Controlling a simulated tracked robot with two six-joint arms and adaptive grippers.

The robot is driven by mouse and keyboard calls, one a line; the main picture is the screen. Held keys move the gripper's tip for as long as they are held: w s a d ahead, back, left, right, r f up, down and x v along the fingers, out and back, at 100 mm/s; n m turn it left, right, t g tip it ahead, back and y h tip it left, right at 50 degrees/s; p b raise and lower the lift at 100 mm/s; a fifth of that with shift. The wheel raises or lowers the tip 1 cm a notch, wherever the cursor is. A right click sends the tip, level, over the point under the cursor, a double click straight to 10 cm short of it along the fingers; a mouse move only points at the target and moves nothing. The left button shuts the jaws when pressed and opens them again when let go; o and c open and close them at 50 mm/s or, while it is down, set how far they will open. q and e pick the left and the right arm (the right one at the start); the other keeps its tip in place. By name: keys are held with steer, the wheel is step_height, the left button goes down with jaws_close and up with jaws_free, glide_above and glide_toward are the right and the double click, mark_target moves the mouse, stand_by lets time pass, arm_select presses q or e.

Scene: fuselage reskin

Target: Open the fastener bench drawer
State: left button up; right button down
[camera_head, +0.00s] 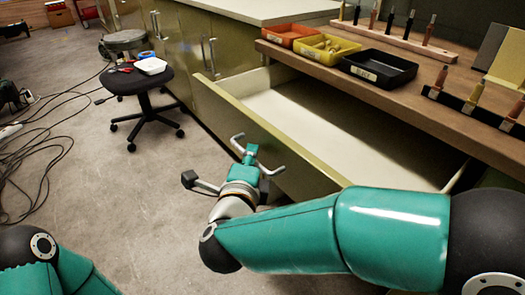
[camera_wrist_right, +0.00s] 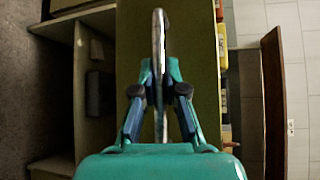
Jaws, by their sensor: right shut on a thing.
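The fastener bench drawer (camera_head: 300,120) is pulled out from under the wooden benchtop, with its pale, empty-looking interior showing. Its olive-green front panel (camera_head: 222,108) faces my right arm. My right gripper (camera_head: 251,153) is at that front, shut on the silver bar handle (camera_head: 272,172). In the right wrist view the handle (camera_wrist_right: 159,35) runs upright between the two fingers of the gripper (camera_wrist_right: 159,78). My right forearm hides the near end of the drawer. Part of my left arm shows at the lower left, but its gripper is out of view.
Orange, yellow and black bins (camera_head: 378,68) stand on the benchtop (camera_head: 400,104), with racks of tools behind and beside them. A black stool (camera_head: 138,80) holding a white tray stands at the left. Cables (camera_head: 40,140) lie on the floor; the floor between is clear.

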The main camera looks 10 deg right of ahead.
steer(key=shift+s+f, duration=0.1)
steer(key=shift+f, duration=0.15)
steer(key=c, duration=1.5)
jaws_free()
steer(key=shift+r, duration=0.1)
steer(key=v, duration=0.7)
steer(key=shift+s+a, duration=0.1)
steer(key=shift+s, duration=0.1)
